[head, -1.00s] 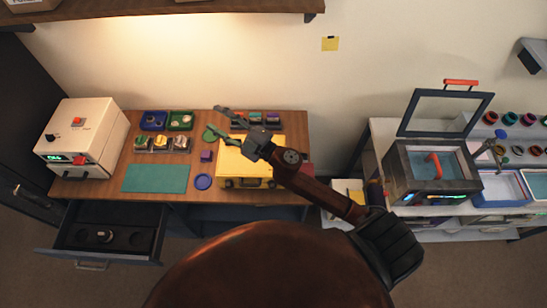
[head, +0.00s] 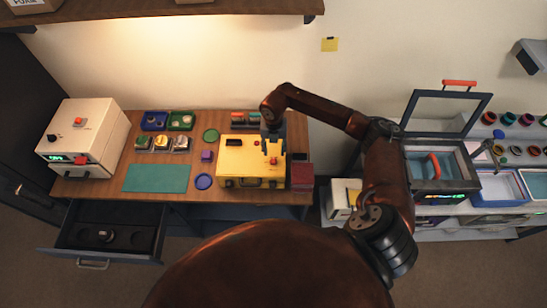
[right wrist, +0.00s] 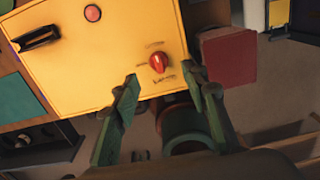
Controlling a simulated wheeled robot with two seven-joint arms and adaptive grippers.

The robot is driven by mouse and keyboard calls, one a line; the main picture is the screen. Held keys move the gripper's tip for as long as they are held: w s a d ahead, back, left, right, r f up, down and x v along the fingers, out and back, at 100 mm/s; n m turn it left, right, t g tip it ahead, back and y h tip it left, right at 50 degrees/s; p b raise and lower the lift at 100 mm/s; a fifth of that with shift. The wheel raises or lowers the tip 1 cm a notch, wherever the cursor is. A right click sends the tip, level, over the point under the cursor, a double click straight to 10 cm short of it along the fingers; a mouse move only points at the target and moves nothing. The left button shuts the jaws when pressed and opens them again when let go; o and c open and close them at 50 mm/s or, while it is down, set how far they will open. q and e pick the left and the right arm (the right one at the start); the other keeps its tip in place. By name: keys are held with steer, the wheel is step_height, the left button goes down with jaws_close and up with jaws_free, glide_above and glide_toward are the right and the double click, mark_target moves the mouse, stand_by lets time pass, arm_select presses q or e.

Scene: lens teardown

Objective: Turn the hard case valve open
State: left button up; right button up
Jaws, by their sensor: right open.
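The yellow hard case (head: 240,165) lies shut on the wooden workbench; its lid (right wrist: 80,70) fills much of the right wrist view. The valve, a small red knob (right wrist: 158,62) with printed marks around it, is on the lid; it also shows in the head view (head: 273,161). My right gripper (right wrist: 160,74) is open, with green fingers either side of the knob and apart from it. In the head view my right gripper (head: 272,149) points down over the case's right part. I cannot tell the knob's setting. My left gripper is not in view.
A dark red box (head: 301,175) stands right beside the case. A round red button (right wrist: 92,13) is also on the lid. A purple block (head: 207,155), a blue dish (head: 203,181) and a teal mat (head: 157,178) lie to the left. A drawer (head: 108,228) stands open below.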

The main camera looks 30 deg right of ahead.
mark_target(273, 159)
steer(key=shift+a+f+p, duration=0.15)
steer(key=shift+f+p, duration=0.6)
steer(key=shift+f, duration=2.45)
steer(key=shift+c, duration=0.7)
jaws_close()
